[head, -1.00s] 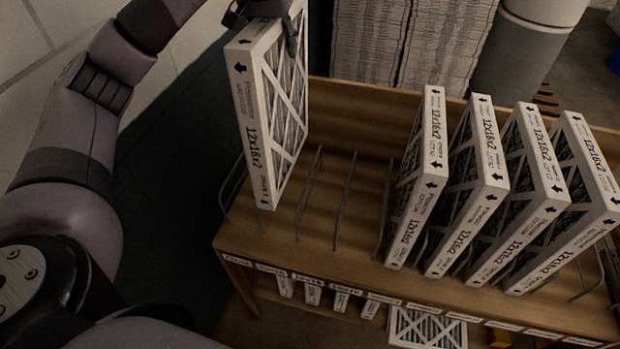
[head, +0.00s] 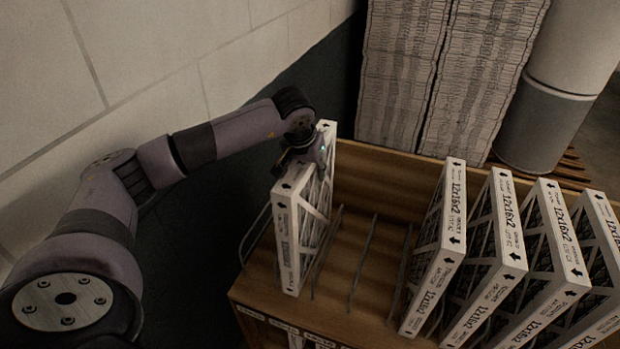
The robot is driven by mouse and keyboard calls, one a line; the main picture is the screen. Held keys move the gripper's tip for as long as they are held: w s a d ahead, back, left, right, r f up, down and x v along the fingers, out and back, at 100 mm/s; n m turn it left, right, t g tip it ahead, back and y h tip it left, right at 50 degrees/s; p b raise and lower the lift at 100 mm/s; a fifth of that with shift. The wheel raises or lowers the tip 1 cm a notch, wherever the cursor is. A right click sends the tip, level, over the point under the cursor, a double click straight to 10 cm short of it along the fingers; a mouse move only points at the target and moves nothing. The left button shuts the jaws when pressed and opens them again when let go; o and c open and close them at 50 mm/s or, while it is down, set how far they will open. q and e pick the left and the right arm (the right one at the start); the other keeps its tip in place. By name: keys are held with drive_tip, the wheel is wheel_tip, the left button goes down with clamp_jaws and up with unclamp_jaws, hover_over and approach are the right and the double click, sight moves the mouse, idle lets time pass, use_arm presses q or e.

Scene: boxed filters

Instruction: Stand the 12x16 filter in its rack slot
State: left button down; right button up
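The held 12x16 filter (head: 292,240), a white-framed panel with black print and pleated mesh, is upright at the left end of the wooden rack (head: 352,302). My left gripper (head: 312,162) is shut on its top edge. The filter stands between the leftmost wire divider (head: 254,236) and the divider on its right (head: 328,248). Its lower edge is low by the shelf board; I cannot tell whether it touches. My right gripper is not in view.
Several white filters marked 12x16x2 (head: 437,250) lean in slots on the right. Empty slots with wire dividers (head: 362,262) lie between. Tall stacks of pleated filters (head: 405,70) and a grey-white drum (head: 550,110) stand behind. A wall is at left.

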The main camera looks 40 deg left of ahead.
sight(309, 211)
use_arm(q)
wheel_tip(309, 211, down, 4)
drive_tip(key=shift+r+p, duration=0.15)
drive_tip(key=shift+p, duration=0.3)
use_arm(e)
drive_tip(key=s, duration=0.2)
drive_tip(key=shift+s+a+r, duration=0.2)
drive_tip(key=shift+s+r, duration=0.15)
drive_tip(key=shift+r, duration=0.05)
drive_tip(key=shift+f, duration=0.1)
use_arm(q)
drive_tip(key=shift+f, duration=0.2)
drive_tip(key=c, duration=1)
unclamp_jaws()
drive_tip(key=shift+c, duration=0.2)
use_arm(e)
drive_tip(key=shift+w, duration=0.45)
use_arm(q)
drive_tip(key=shift+r, duration=0.1)
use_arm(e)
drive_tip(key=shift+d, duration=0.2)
